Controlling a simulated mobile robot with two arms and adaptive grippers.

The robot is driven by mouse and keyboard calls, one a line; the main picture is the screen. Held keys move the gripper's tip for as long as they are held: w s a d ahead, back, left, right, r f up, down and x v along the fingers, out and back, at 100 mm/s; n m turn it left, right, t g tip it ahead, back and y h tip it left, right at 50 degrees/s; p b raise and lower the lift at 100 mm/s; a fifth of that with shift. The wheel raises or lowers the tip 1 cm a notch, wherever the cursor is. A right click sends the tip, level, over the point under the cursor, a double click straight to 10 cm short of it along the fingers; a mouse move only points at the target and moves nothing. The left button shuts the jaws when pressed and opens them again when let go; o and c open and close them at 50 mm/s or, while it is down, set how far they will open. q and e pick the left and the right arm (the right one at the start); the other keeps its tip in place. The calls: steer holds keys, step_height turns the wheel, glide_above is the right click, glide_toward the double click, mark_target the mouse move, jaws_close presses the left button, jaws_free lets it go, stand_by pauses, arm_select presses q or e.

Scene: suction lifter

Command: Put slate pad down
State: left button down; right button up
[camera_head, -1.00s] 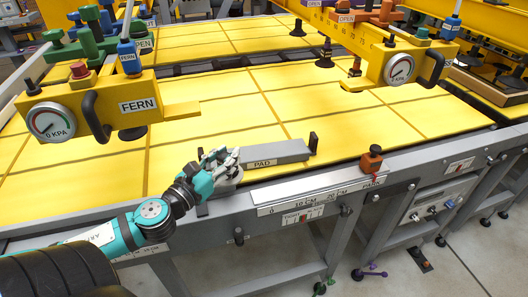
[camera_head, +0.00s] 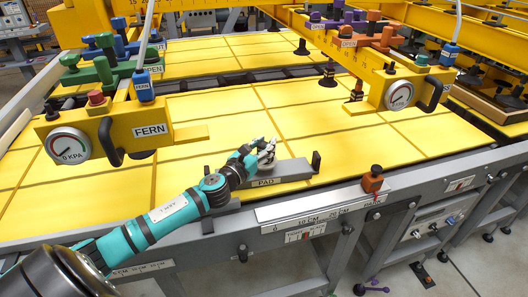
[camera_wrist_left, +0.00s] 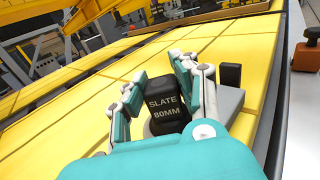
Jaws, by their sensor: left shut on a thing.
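The slate pad (camera_wrist_left: 163,106) has a dark handle lettered SLATE 80MM, with a round grey part low beside it. My left gripper (camera_head: 265,152) is shut on that handle, with its fingers on both sides in the left wrist view (camera_wrist_left: 163,85). The grey rest labelled PAD (camera_head: 294,169) lies at the near edge of the yellow table, with a dark upright post at its right end. My gripper and the pad are over the rest's left to middle part. I cannot tell whether the pad touches it. My right gripper is not in view.
The yellow table (camera_head: 330,119) is clear beyond the rest. The FERN lifter head (camera_head: 110,130) with its gauge hangs at the left, and another lifter head (camera_head: 404,92) hangs at the right. An orange block with a black knob (camera_head: 373,181) stands on the front rail.

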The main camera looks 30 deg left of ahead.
arm_select(q)
step_height(320, 180, down, 3)
steer(key=shift+s+f, duration=0.1)
steer(key=shift+f, duration=0.2)
steer(key=c, duration=1)
jaws_free()
